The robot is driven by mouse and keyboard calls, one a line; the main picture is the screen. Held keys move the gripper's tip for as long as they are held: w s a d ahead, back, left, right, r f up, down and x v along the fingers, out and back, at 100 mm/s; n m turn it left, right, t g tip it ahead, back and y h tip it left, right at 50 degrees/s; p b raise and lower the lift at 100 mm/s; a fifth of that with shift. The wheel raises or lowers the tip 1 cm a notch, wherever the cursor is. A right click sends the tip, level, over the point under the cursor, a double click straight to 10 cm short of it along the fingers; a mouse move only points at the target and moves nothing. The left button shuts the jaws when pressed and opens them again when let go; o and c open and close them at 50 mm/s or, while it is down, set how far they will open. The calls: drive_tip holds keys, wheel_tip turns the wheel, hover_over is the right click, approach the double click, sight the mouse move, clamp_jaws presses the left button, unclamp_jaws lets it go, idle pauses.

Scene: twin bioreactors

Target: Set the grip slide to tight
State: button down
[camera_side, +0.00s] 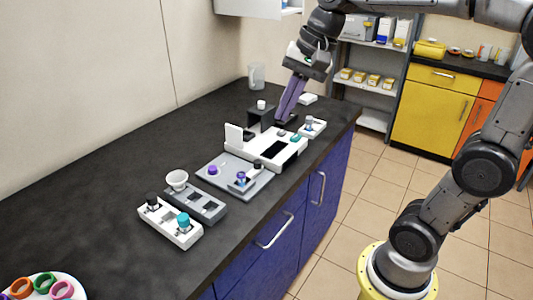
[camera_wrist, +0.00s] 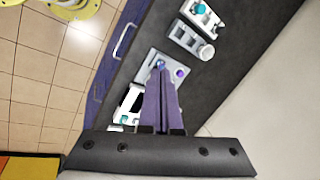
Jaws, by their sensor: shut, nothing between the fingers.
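My gripper (camera_side: 279,121) has long purple fingers that are shut together and empty. Its fingertips point down just above the back part of the white console (camera_side: 262,150), close to a small dark knob (camera_side: 281,132); I cannot tell whether they touch it. The console has a dark panel and a teal piece (camera_side: 297,138) at its right end. I cannot make out for certain which part is the grip slide, and no label is readable. In the wrist view my gripper (camera_wrist: 161,72) hides much of the console (camera_wrist: 130,101).
A grey tray (camera_side: 215,180) with a purple knob (camera_side: 213,170) lies in front of the console. Nearer are a grey block, a white cup (camera_side: 177,180) and a white block (camera_side: 165,228). A small white block (camera_side: 318,130) stands by the counter's right edge.

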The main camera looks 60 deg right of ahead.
drive_tip(key=w+d+f+m+g, duration=0.1)
drive_tip(key=w+d+f+m, duration=0.2)
drive_tip(key=w, duration=0.4)
drive_tip(key=m+y, duration=0.2)
drive_tip(key=m, duration=0.1)
hover_over(262, 166)
drive_tip(key=s+a, duration=0.3)
wheel_tip(262, 166, down, 4)
drive_tip(key=r, duration=0.1)
drive_tip(key=w+d+f+m+g, duration=0.1)
drive_tip(key=w+d+f+m, duration=0.1)
drive_tip(key=d+f, duration=0.7)
drive_tip(key=shift+f+g, duration=0.3)
drive_tip(key=shift+f, duration=0.45)
drive_tip(key=x, duration=1)
drive_tip(key=shift+a, duration=0.25)
drive_tip(key=shift+r, duration=0.1)
